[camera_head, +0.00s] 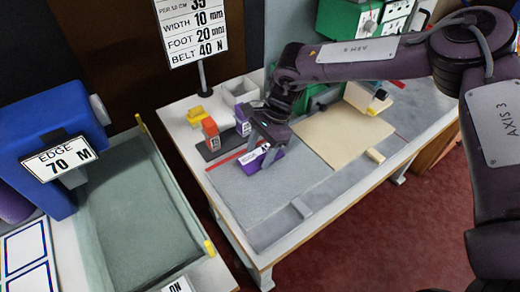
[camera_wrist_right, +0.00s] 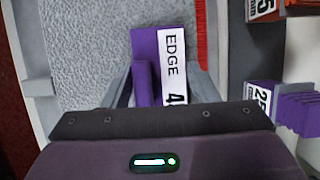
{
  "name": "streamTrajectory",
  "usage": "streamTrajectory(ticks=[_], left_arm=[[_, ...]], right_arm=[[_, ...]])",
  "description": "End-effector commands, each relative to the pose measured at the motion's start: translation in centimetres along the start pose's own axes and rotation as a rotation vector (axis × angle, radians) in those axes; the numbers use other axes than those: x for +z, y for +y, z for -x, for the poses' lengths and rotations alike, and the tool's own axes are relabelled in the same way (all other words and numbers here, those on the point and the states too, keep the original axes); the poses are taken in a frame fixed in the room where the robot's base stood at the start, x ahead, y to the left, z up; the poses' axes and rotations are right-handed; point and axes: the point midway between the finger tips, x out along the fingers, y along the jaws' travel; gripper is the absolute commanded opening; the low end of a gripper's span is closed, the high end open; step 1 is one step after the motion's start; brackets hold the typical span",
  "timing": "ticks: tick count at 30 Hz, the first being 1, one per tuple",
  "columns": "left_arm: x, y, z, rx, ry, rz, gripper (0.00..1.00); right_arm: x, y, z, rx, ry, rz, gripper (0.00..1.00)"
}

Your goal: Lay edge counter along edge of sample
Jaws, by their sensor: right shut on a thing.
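The edge counter (camera_head: 262,162) is a purple block with a white label, and in the right wrist view its label reads "EDGE 4" with the rest cut off (camera_wrist_right: 173,67). My right gripper (camera_head: 266,147) is shut on it, with one finger on each side in the wrist view (camera_wrist_right: 163,88). The sample (camera_head: 275,187) is a grey carpet piece on the white table; it also shows in the wrist view (camera_wrist_right: 85,40). The counter is over the sample near the red strip (camera_head: 224,159). I cannot tell whether it touches the sample. My left gripper is not in view.
An orange block (camera_head: 210,132) and a purple block (camera_head: 243,120) stand on a dark holder behind the sample. A beige board (camera_head: 343,127) lies to its right. A grey bar (camera_head: 301,208) lies near the front edge. A sign (camera_head: 191,30) stands behind.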

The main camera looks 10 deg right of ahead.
Motion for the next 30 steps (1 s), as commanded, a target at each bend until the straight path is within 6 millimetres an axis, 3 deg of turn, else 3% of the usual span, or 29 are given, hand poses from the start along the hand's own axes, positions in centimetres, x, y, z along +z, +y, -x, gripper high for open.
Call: streamTrajectory(ticks=[2, 3, 8, 20, 30], left_arm=[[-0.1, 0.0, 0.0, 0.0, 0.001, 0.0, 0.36], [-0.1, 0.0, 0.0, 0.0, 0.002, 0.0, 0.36], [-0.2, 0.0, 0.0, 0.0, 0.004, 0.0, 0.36], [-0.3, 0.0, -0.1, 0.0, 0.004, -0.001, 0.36], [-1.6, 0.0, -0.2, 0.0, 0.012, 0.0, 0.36]], right_arm=[[0.0, 0.0, 0.0, 0.0, 0.0, 0.0, 0.3], [0.0, 0.0, -0.1, 0.001, 0.0, 0.0, 0.55], [0.0, 0.0, 0.0, 0.001, 0.0, 0.0, 0.76], [0.0, 0.0, 0.9, -0.001, 0.001, -0.001, 0.76], [0.0, -0.1, 7.8, -0.004, 0.001, -0.001, 0.76]])
